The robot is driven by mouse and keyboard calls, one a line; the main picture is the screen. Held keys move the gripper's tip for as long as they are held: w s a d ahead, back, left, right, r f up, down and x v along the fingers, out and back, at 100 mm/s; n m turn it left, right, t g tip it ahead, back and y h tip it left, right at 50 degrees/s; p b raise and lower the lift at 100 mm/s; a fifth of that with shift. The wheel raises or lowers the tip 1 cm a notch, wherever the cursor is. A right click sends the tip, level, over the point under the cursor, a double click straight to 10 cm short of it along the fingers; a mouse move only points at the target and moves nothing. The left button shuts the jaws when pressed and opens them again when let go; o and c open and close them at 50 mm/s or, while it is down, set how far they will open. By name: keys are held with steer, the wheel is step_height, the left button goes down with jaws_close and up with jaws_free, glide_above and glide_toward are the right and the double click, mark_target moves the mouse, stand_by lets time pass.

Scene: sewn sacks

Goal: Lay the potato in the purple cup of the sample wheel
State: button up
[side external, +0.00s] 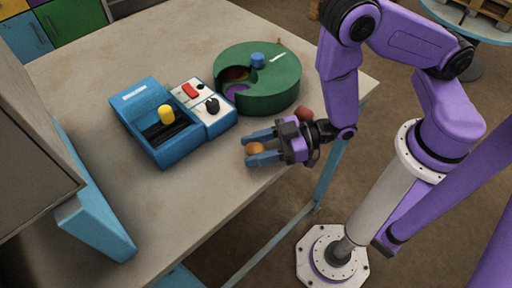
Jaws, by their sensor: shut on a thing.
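The potato (254,148) is a small orange-brown lump between the two blue fingers of my gripper (257,147). My gripper is shut on it, over the near right part of the table, in front of the sample wheel. The sample wheel (278,97) is a round green drum with a blue knob (257,60) on top and a cut-out in its left side. The purple cup (237,91) shows in the near part of that cut-out. Another, darker cup surface shows behind it, partly hidden by the cover. I cannot tell whether the potato touches the table.
A reddish lump (304,113) shows behind my gripper. The table's (205,190) near middle is clear.

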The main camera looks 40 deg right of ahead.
steer(key=shift+f, duration=0.25)
steer(key=shift+f, duration=0.15)
steer(key=o, duration=1.1)
steer(key=shift+c, duration=0.2)
steer(key=v, duration=0.7)
steer(key=shift+s+d, duration=0.15)
steer(key=shift+d, duration=0.1)
